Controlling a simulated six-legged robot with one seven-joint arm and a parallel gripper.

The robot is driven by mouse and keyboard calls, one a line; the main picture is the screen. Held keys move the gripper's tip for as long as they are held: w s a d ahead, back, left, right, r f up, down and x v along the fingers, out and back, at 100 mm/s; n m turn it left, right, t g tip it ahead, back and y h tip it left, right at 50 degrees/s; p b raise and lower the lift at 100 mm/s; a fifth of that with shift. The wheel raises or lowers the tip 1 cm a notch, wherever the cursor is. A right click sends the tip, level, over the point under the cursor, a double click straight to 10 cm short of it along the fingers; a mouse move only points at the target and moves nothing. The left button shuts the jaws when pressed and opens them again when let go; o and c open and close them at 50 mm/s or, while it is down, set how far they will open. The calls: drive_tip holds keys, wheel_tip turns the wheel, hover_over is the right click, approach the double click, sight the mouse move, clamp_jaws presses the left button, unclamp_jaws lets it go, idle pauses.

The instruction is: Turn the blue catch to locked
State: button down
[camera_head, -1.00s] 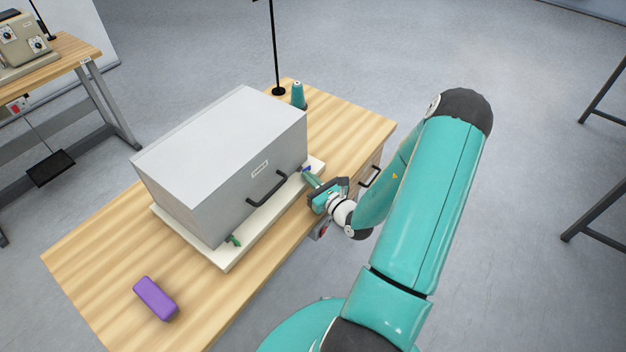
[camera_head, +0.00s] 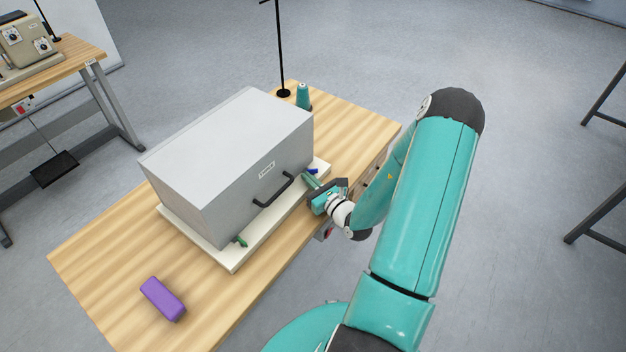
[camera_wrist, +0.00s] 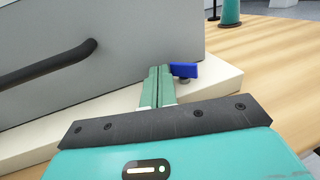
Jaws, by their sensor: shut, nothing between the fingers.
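The blue catch (camera_wrist: 184,70) sits on a dark pivot on the cream base plate, by the near right corner of the grey box. It also shows small in the head view (camera_head: 313,171). My gripper (camera_wrist: 160,70) is shut and empty, its green fingers together just left of the catch. The fingertips look to be touching or very close to the catch's left end; I cannot tell which. In the head view my gripper (camera_head: 308,177) reaches in low from the right. The catch's lever points to the right in the wrist view. No locked mark is visible.
The grey box (camera_head: 230,140) has a black handle (camera_head: 273,190) left of my gripper. A green catch (camera_head: 241,241) is at its other front corner.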

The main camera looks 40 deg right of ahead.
drive_tip(key=shift+w+a, duration=0.2)
drive_tip(key=shift+w, duration=0.15)
idle(0.5)
idle(1.1)
